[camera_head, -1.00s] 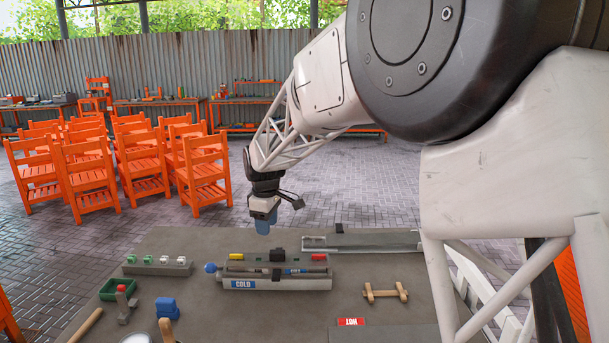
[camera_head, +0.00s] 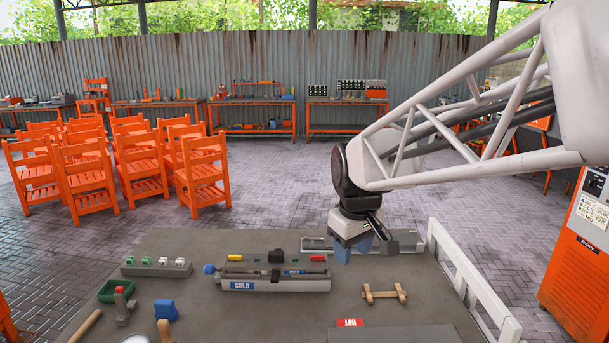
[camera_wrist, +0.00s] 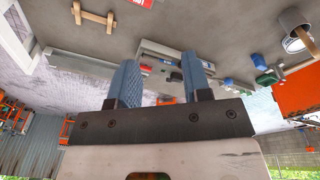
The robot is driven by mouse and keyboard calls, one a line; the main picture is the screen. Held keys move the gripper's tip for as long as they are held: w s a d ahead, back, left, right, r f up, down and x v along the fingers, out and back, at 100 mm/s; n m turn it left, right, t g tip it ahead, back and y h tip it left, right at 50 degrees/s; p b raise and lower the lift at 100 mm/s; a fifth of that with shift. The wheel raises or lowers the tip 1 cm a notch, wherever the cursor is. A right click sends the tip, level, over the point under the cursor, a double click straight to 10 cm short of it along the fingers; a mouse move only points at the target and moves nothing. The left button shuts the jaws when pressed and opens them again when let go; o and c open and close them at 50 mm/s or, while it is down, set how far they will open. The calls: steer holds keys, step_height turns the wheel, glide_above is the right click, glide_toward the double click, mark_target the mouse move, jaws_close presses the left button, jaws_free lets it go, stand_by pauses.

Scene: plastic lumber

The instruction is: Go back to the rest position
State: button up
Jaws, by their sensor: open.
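My gripper (camera_head: 354,248) hangs over the far right part of the grey work table (camera_head: 200,310), above the long grey rail fixture (camera_head: 318,245). In the wrist view its two blue fingers (camera_wrist: 160,85) stand apart with nothing between them, so it is open and empty. The upper part of my arm crosses the right side of the head view.
The table holds a COLD-labelled fixture (camera_head: 275,285), a wooden handle piece (camera_head: 384,294), a red HOT label (camera_head: 350,323), a blue block (camera_head: 166,309) and a green bin (camera_head: 116,290). A white rail (camera_head: 470,278) lines the right edge. Orange chairs (camera_head: 90,180) stand beyond.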

steer(key=s+d+f+m, duration=0.2)
steer(key=s+d+m, duration=0.1)
steer(key=s, duration=0.8)
steer(key=s+d+f+m+t, duration=0.1)
steer(key=s+d+m, duration=0.3)
steer(key=s, duration=0.6)
steer(key=shift+s+d+f, duration=0.4)
steer(key=shift+d+f, duration=0.5)
steer(key=shift+d, duration=0.1)
